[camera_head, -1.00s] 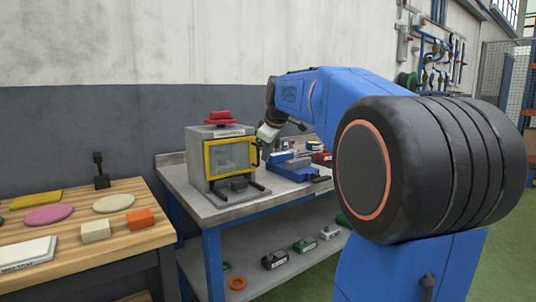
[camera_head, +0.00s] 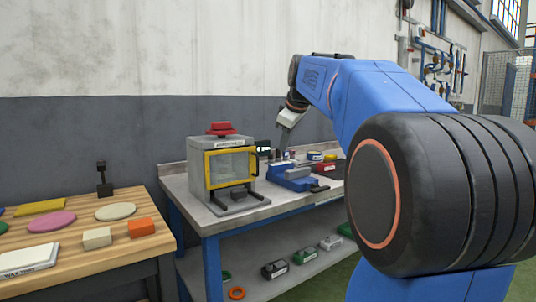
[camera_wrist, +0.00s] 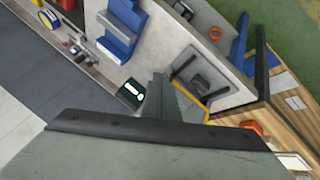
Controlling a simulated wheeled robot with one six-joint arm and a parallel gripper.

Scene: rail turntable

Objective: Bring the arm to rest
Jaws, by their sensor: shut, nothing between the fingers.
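My blue arm reaches up over the metal workbench (camera_head: 225,222) in the head view. My gripper (camera_head: 285,148) points down above the bench, to the right of the grey machine with a yellow-framed window (camera_head: 231,166). It is shut with nothing in it. In the wrist view the gripper (camera_wrist: 165,98) shows as a grey shape over the bench, near the machine's yellow edge. The blue vise-like fixture (camera_head: 290,177) stands on the bench below and beside the gripper; it also shows in the wrist view (camera_wrist: 122,28).
A wooden table (camera_head: 70,250) at the left holds discs, blocks and a white book-like slab (camera_head: 28,259). The lower shelf (camera_head: 255,287) holds several small parts and an orange ring (camera_head: 237,293). A wall is behind the bench. Air above the bench is free.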

